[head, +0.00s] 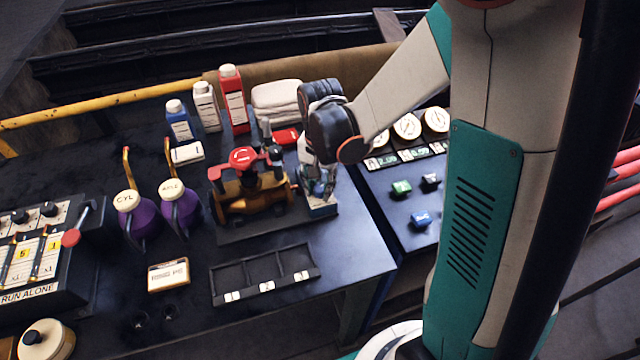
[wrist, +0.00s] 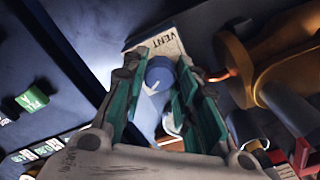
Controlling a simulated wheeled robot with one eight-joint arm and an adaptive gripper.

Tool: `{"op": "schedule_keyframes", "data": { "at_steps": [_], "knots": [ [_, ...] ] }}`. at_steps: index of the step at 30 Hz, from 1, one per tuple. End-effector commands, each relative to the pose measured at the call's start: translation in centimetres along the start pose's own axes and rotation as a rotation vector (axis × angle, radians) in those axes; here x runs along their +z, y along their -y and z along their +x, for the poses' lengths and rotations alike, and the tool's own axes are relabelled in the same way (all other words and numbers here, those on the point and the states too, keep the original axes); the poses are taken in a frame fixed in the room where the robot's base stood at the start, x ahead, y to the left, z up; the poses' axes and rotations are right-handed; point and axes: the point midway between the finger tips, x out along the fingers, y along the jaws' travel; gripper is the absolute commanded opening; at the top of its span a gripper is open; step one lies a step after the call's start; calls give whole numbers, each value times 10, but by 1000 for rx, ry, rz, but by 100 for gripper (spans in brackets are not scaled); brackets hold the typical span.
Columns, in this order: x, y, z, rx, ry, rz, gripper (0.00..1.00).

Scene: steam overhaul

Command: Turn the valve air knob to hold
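The valve air knob is a blue knob (wrist: 158,75) on a small block with a pale plate (wrist: 163,45) lettered VENT. In the wrist view it lies between the two fingers of my gripper (wrist: 160,80), one dark finger with a teal pad on each side. The pads are close to the knob, but whether both touch it is unclear. The fingers and my arm mostly hide the knob there. No hold marking is readable.
The brass valve with red handles stands close on the left. A compartment tray (head: 265,272) lies in front. Bottles (head: 233,98) and folded cloths (head: 278,100) stand behind. Purple oil cans (head: 137,212) stand left.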

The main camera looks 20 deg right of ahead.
Motion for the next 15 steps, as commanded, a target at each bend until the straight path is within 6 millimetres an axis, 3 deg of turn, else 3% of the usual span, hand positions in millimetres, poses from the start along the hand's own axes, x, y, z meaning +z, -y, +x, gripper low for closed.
{"op": "schedule_keyframes", "data": {
  "at_steps": [2,15],
  "knots": [
    [0,0,0,0,0,0,3],
    [0,0,0,0,0,-63,3]
  ]
}}
